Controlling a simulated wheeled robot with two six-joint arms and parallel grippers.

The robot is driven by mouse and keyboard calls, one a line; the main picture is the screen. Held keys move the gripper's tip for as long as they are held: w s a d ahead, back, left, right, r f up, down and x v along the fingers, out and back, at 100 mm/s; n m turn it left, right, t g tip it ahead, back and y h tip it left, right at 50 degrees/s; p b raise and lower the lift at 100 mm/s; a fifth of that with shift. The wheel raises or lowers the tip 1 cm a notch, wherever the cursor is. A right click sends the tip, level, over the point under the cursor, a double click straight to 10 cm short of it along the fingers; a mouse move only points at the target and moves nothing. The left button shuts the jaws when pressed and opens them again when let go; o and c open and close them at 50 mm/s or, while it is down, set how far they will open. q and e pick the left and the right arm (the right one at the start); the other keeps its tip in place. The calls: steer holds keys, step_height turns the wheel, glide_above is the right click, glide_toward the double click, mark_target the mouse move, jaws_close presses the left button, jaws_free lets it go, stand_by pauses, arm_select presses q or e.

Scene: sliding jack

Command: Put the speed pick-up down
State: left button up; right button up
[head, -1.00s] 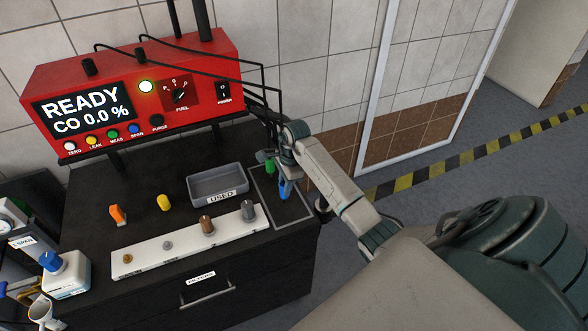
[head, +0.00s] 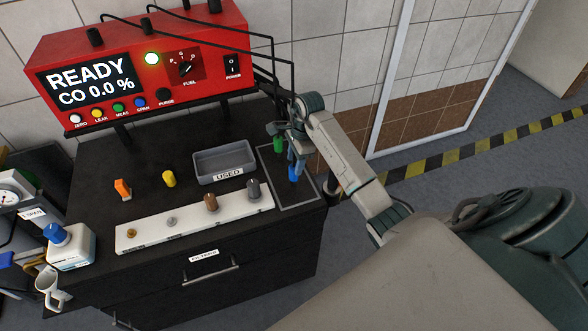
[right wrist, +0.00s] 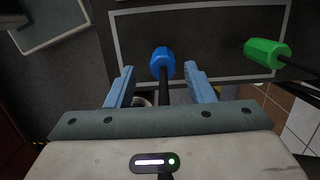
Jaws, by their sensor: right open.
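A blue-ended piece (head: 293,172) with a black cable and a green-ended piece (head: 279,145) are at the outlined rectangle (head: 310,196) on the right of the black cabinet top. Nothing in view marks which one is the speed pick-up. My right gripper (head: 293,150) is just above the blue piece. In the right wrist view its blue fingers (right wrist: 158,72) are spread, with the blue piece (right wrist: 162,64) between and slightly beyond the tips, apart from both. The green piece (right wrist: 266,53) lies to the right there. My left gripper is out of view.
A grey USED tray (head: 196,170) is left of the outlined rectangle. A white rack (head: 190,226) with small knobs runs in front. The red analyser (head: 205,35) stands behind, its cables hanging near my right gripper. Orange (head: 122,188) and yellow (head: 169,179) pieces stand at left.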

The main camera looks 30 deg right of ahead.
steer(key=r, duration=0.1)
steer(key=r+b, duration=0.1)
steer(key=r, duration=0.2)
steer(key=shift+s+d+b, duration=0.1)
steer(key=shift+d+b, duration=0.25)
arm_select(q)
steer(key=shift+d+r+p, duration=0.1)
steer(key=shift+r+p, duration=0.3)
steer(key=shift+p, duration=1.3)
arm_select(e)
steer(key=shift+s+d+r, duration=0.1)
steer(key=shift+d+r, duration=0.1)
steer(key=shift+r, duration=1)
steer(key=shift+s+d+r, duration=0.1)
steer(key=shift+d+r, duration=0.05)
steer(key=shift+r, duration=1)
steer(key=shift+w+f, duration=0.1)
steer(key=shift+w, duration=0.05)
